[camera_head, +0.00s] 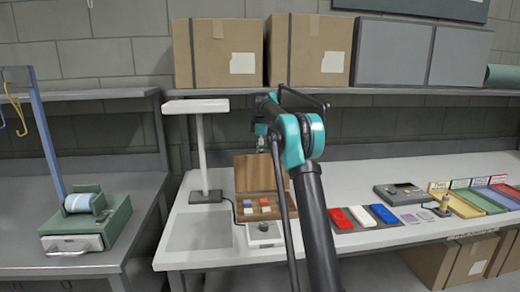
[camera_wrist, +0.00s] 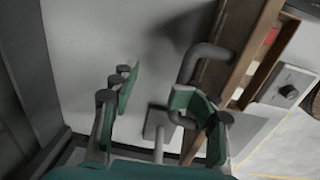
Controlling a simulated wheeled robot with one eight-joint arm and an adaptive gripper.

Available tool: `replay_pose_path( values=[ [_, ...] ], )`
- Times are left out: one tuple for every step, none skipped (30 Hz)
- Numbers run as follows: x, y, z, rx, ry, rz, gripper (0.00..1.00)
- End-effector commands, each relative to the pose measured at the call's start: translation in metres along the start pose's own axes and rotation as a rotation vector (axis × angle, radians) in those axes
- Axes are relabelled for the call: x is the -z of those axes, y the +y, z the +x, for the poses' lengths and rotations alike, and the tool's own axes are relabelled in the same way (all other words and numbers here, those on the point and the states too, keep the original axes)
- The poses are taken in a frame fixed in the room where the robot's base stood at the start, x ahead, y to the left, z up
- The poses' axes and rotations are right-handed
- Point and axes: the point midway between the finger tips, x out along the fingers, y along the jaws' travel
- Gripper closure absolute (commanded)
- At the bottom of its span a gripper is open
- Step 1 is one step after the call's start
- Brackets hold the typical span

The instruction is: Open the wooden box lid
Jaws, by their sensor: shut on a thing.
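The wooden box stands on the white bench in the head view, with its lid (camera_head: 250,172) raised steeply behind its interior. Several small coloured blocks (camera_head: 264,202) show in the open box. In the wrist view a brown wooden edge (camera_wrist: 246,55) bears a bent grey handle (camera_wrist: 190,66). My gripper (camera_wrist: 160,97) has teal fingers; its right finger meets the lower end of the handle. I take the gripper as shut on it, though the fingers look well apart. In the head view my gripper (camera_head: 262,136) is above the lid, partly hidden by my arm.
A white lamp-like stand (camera_head: 202,145) is left of the box. A grey control box with a knob (camera_head: 263,233) sits in front. Red, white and blue pieces (camera_head: 362,216) lie to the right. A shelf with cardboard boxes (camera_head: 227,52) hangs above. The left bench holds a green device (camera_head: 88,225).

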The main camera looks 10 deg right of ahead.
Motion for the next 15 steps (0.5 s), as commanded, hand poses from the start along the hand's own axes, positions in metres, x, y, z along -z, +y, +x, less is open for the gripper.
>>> replay_pose_path(
  values=[
    [0.0, 0.002, -0.003, -0.004, 0.0, 0.0, 0.68],
    [0.0, 0.002, -0.006, -0.004, 0.0, 0.0, 0.68],
    [0.0, 0.002, -0.011, -0.004, 0.0, 0.0, 0.68],
    [0.0, 0.001, -0.015, -0.004, 0.0, 0.0, 0.68],
    [0.0, 0.001, -0.02, -0.003, 0.0, 0.0, 0.68],
    [0.0, 0.001, -0.028, -0.003, 0.0, 0.0, 0.68],
    [0.0, 0.001, -0.034, -0.003, 0.0, 0.0, 0.68],
    [0.0, 0.001, -0.04, -0.002, 0.0, 0.0, 0.68],
    [0.0, 0.0, -0.049, -0.002, 0.0, 0.0, 0.68],
    [0.0, 0.0, -0.055, -0.002, 0.0, 0.0, 0.68],
    [0.0, 0.0, -0.06, -0.002, 0.0, 0.0, 0.68],
    [0.0, 0.0, -0.068, -0.002, 0.0, 0.0, 0.68],
    [0.0, 0.0, -0.074, -0.002, 0.0, 0.0, 0.68],
    [0.0, 0.0, -0.079, -0.002, 0.0, 0.0, 0.68],
    [0.0, 0.0, -0.085, -0.002, 0.0, 0.0, 0.68]
  ],
)
